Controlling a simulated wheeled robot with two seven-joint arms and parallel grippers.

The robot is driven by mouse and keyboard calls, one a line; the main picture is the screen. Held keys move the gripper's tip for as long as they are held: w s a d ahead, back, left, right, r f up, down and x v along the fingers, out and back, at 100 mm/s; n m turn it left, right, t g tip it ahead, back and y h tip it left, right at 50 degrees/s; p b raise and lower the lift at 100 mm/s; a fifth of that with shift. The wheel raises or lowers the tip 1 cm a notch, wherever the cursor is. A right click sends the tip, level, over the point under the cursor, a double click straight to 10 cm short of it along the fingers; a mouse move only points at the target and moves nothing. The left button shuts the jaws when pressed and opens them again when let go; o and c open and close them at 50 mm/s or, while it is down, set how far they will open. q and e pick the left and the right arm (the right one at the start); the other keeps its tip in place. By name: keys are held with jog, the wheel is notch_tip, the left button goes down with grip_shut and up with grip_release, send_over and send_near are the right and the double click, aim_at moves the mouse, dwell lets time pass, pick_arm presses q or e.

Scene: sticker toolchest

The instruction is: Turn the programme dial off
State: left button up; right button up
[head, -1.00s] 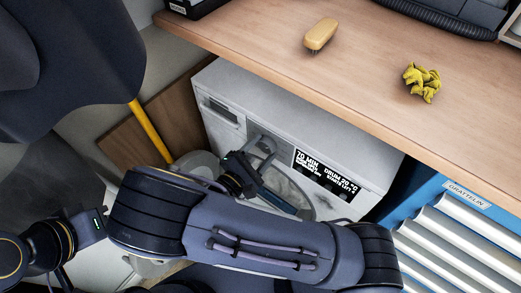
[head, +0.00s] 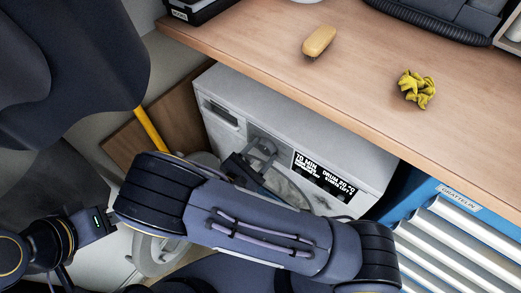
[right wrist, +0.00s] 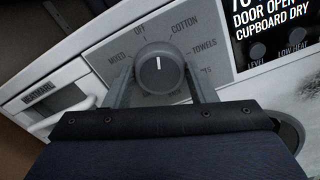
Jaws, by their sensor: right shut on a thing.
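The programme dial (right wrist: 159,68) is a round dark grey knob on the grey panel (right wrist: 95,55) of a white laundry machine (head: 300,125). Its white mark points up in the right wrist view, between the partly hidden OFF label (right wrist: 140,30) and the COTTON label (right wrist: 185,25). My right gripper (right wrist: 162,78) has one finger on each side of the dial and is shut on it. In the head view the right gripper (head: 262,148) is at the machine's front, where the dial is too small to read.
A black display (head: 322,172) with white text is right of the dial, with small buttons (right wrist: 258,50) below it. A wooden worktop (head: 400,130) overhangs the machine, bearing a brush (head: 319,40) and a crumpled yellow cloth (head: 416,90). A blue drawer chest (head: 425,190) stands to the right.

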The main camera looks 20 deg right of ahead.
jog(key=shift+n+p, duration=0.65)
jog(key=shift+n, duration=1.25)
jog(key=o, duration=1)
jog(key=shift+c, duration=0.2)
jog(key=v, duration=0.7)
jog(key=shift+s+a+b, duration=0.25)
jog(key=shift+a+b, duration=0.1)
jog(key=shift+b, duration=0.05)
